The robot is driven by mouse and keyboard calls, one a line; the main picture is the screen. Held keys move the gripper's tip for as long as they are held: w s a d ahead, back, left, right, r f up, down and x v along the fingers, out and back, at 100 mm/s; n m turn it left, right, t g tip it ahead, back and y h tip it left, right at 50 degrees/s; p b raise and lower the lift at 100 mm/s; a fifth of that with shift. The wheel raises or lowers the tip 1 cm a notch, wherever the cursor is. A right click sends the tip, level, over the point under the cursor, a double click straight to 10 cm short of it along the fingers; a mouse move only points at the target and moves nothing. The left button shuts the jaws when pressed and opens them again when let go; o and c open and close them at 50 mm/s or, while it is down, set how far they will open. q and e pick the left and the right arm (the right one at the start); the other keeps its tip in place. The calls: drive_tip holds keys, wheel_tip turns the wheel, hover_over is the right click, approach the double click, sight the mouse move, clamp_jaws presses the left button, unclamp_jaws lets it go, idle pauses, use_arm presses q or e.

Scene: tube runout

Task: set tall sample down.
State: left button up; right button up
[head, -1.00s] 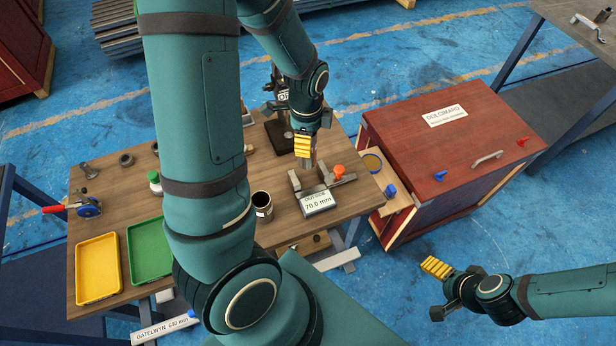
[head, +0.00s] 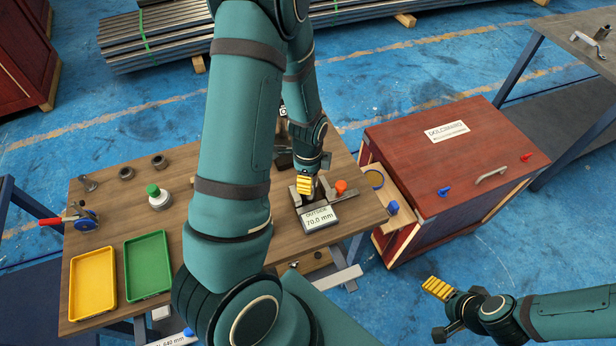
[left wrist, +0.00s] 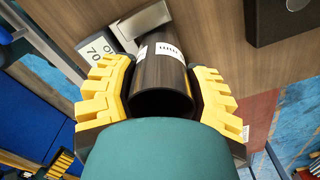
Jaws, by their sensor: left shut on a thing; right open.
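My left gripper (head: 304,186) is over the workbench, beside a grey measuring fixture (head: 345,195) with an orange-red knob. The left wrist view shows its yellow fingers shut on a dark, hollow tube (left wrist: 160,72) with white label patches, which I take as the tall sample. In the head view the tube is largely hidden by the gripper and arm. I cannot tell whether its far end touches the bench. A display (head: 319,218) by the fixture reads "OUTSIDE 70.0 mm". My right gripper (head: 437,289) is open and empty over the blue floor, off the bench.
The wooden bench (head: 175,225) carries a yellow tray (head: 92,284), a green tray (head: 148,265), a green-capped bottle (head: 158,196) and small metal parts. A red cabinet (head: 450,160) stands right of the bench. My left arm covers the bench's middle.

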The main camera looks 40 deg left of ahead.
use_arm(q)
drive_tip(key=shift+f, duration=0.2)
drive_tip(key=o, duration=1.3)
drive_tip(key=shift+o, duration=0.2)
drive_tip(key=shift+r, duration=0.1)
drive_tip(key=shift+r, duration=0.1)
wheel_tip(320, 180, up, 12)
drive_tip(key=p, duration=0.2)
drive_tip(key=s+d+f+n+t+h, duration=0.1)
drive_tip(key=d+f+n+h, duration=0.1)
drive_tip(key=d+f+n, duration=0.5)
drive_tip(key=s+d+f+n+t+h, duration=0.1)
drive_tip(key=d+f+n, duration=0.6)
drive_tip(key=d, duration=0.9)
drive_tip(key=shift+s+f+h, duration=0.4)
drive_tip(key=shift+s+f, duration=0.25)
drive_tip(key=shift+f, duration=0.2)
